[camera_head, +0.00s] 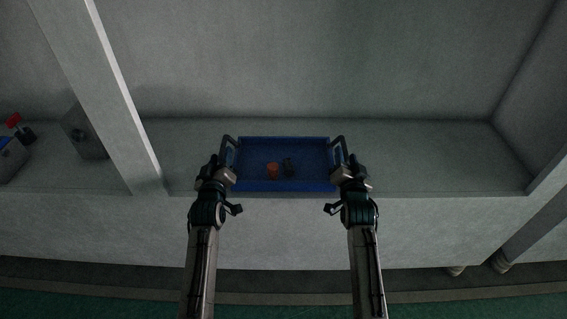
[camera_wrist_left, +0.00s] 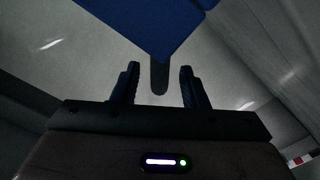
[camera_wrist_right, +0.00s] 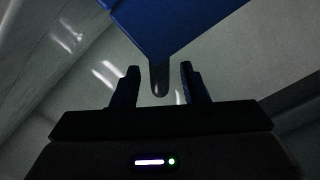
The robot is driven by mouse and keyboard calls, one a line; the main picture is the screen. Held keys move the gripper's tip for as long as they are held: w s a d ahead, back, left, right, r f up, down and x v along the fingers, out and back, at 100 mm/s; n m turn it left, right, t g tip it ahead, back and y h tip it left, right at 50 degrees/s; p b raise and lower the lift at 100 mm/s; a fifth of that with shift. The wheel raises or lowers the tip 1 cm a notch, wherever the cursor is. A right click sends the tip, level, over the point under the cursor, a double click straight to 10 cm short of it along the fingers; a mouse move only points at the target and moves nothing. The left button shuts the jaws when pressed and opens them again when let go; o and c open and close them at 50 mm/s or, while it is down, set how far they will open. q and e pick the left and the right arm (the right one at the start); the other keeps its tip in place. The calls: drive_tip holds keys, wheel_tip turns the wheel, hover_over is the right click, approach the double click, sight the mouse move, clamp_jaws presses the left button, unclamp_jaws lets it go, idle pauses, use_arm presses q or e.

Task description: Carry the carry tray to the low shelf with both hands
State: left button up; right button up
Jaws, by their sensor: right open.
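The blue carry tray (camera_head: 312,184) sits on a grey shelf surface (camera_head: 420,165), near its front edge. It has a dark handle on its left side (camera_head: 229,150) and one on its right side (camera_head: 338,150). My left gripper (camera_head: 220,172) is at the left handle; in the left wrist view its fingers stand apart on either side of the handle end (camera_wrist_left: 159,76), with gaps. My right gripper (camera_head: 351,172) is at the right handle; in the right wrist view its fingers are apart around the handle end (camera_wrist_right: 159,78), not closed on it.
An orange object (camera_head: 272,171) and a dark object (camera_head: 289,167) are in the tray. A pale post (camera_head: 112,95) stands to the left, with a grey box (camera_head: 84,132) and a red-topped item (camera_head: 14,120) beyond it. The shelf right of the tray is clear.

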use_arm(q)
drive_tip(key=shift+w, duration=1.35)
use_arm(e)
drive_tip(key=shift+w, duration=1.35)
use_arm(q)
clamp_jaws()
use_arm(e)
clamp_jaws()
